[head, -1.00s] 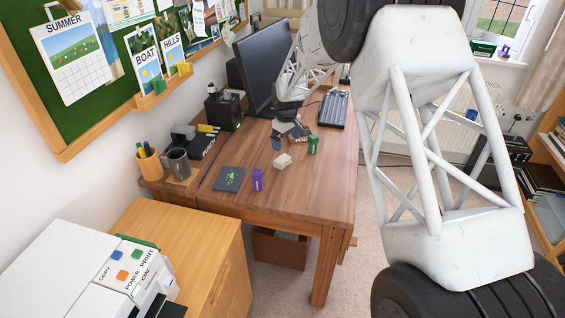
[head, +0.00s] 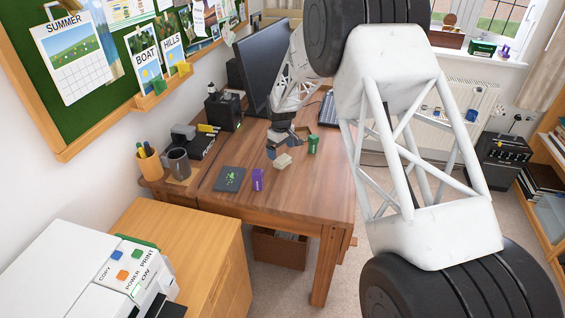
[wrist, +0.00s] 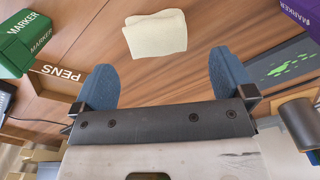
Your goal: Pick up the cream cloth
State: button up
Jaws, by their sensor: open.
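The cream cloth (head: 282,161) lies on the wooden desk (head: 325,190), a small folded pad. In the wrist view the cloth (wrist: 155,34) lies flat ahead of the fingertips, centred roughly between them and apart from both. My gripper (wrist: 160,75) is open and empty, with a blue-padded finger on each side. In the head view my gripper (head: 277,152) is just behind the cloth, low over the desk; its fingers are partly hard to make out.
A green marker box (head: 313,145) is right of the cloth, and a pens box (wrist: 55,80) is near the left finger. A purple marker box (head: 257,179) and a dark mat (head: 229,179) lie in front. A grey mug (head: 179,163) stands left. The desk's front right is clear.

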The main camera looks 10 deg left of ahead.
aim_at(282, 158)
jog(key=shift+f, duration=0.15)
jog(key=shift+d+f, duration=0.15)
jog(key=shift+f, duration=1.1)
jog(key=shift+d+f, duration=0.1)
jog(key=shift+f, duration=1.15)
jog(key=shift+c, duration=0.5)
jog(key=c, duration=0.8)
jog(key=shift+r, duration=0.15)
